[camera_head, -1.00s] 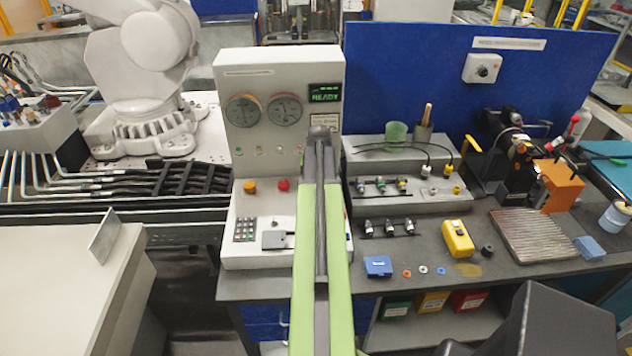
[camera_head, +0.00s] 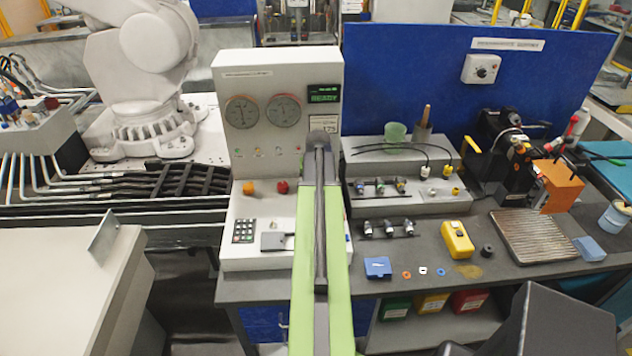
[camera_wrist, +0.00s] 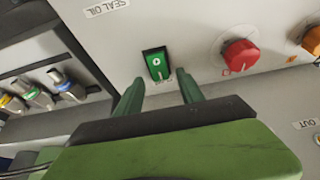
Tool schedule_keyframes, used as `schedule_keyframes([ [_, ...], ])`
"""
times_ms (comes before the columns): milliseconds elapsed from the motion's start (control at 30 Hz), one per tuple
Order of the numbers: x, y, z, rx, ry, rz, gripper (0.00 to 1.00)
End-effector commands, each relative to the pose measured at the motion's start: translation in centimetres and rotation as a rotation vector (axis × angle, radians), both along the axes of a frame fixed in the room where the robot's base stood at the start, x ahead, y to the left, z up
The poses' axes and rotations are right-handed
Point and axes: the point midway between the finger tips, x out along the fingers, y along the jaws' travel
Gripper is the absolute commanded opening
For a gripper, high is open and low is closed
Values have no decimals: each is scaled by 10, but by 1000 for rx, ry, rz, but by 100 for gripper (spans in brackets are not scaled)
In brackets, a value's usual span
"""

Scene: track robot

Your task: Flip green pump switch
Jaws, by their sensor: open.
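The green pump switch (camera_wrist: 157,63) shows in the wrist view as a green rocker in a dark frame on the light panel face. My gripper (camera_wrist: 158,82) points at the panel with its two dark green fingers apart, one below each side of the switch. The gap between the fingers is empty. I cannot tell whether a fingertip touches the panel. In the head view my green arm reaches up to the grey control panel (camera_head: 275,175) and hides the switch and the gripper.
A red knob (camera_wrist: 240,55) sits right of the switch in the wrist view, with an orange knob (camera_wrist: 312,40) beyond it. Fittings on a rack (camera_wrist: 40,97) are at the left. In the head view, a keypad (camera_head: 244,231) and gauges (camera_head: 283,110) are on the panel.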

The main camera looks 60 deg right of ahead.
Motion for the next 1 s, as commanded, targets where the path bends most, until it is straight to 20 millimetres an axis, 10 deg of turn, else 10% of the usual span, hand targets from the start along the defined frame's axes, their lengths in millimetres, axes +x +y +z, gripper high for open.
schedule_keyframes([
  [733, -35, 48, 145, 0, 0, 0, 45],
  [1000, -41, 55, 160, -1, 1, 0, 45],
])
